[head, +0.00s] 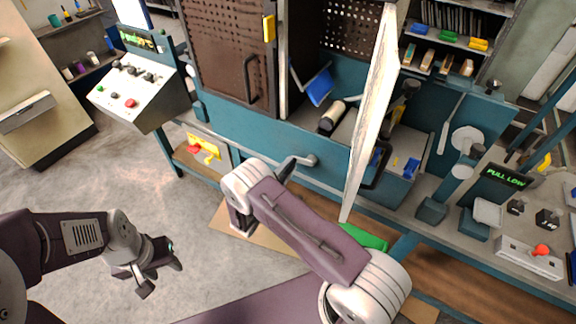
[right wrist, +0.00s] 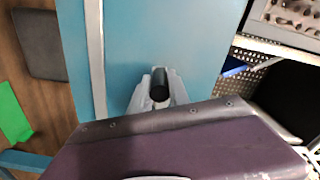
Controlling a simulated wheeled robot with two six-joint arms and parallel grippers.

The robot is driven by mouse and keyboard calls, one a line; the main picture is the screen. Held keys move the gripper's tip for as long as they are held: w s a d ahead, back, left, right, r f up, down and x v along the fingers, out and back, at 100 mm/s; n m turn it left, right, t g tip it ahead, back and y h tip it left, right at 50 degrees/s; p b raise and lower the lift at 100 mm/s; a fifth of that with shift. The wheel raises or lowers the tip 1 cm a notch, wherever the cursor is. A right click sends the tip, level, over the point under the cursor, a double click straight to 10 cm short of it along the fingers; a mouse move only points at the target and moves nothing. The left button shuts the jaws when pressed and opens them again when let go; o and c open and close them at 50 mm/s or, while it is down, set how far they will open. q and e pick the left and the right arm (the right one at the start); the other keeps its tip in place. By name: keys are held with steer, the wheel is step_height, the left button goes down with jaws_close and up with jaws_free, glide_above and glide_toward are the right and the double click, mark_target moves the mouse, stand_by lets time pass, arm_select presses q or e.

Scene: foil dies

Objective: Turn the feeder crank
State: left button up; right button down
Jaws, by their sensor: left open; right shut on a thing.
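The feeder crank (head: 308,160) sticks out from the blue front of the machine in the head view. Its metal arm runs left, and its outer end is mostly hidden by my right gripper (head: 287,170). In the right wrist view, my right gripper (right wrist: 158,92) is shut around the dark round crank handle (right wrist: 160,84), against a blue panel. My left gripper (head: 150,272) is open and empty, low over the grey floor, well away from the crank.
An open pale door panel (head: 374,110) stands just right of the crank. A control console (head: 140,90) with a red button is at upper left. A red-and-yellow lever (head: 205,150) sits left of the crank. The floor at left is clear.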

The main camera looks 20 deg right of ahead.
steer(key=shift+s+d+f+n+b, duration=0.15)
steer(key=shift+f+n, duration=0.15)
steer(key=shift+n, duration=0.35)
steer(key=shift+s+a+f+n+b, duration=0.1)
steer(key=shift+f+n, duration=0.2)
steer(key=shift+n, duration=0.4)
steer(key=shift+s+d+f+n+b, duration=0.15)
steer(key=shift+f+n, duration=0.15)
steer(key=shift+n, duration=0.35)
steer(key=shift+w, duration=0.1)
steer(key=c, duration=1.3)
jaws_free()
steer(key=shift+o, duration=0.2)
steer(key=shift+a, duration=0.15)
steer(key=v, duration=0.9)
steer(key=shift+b, duration=0.3)
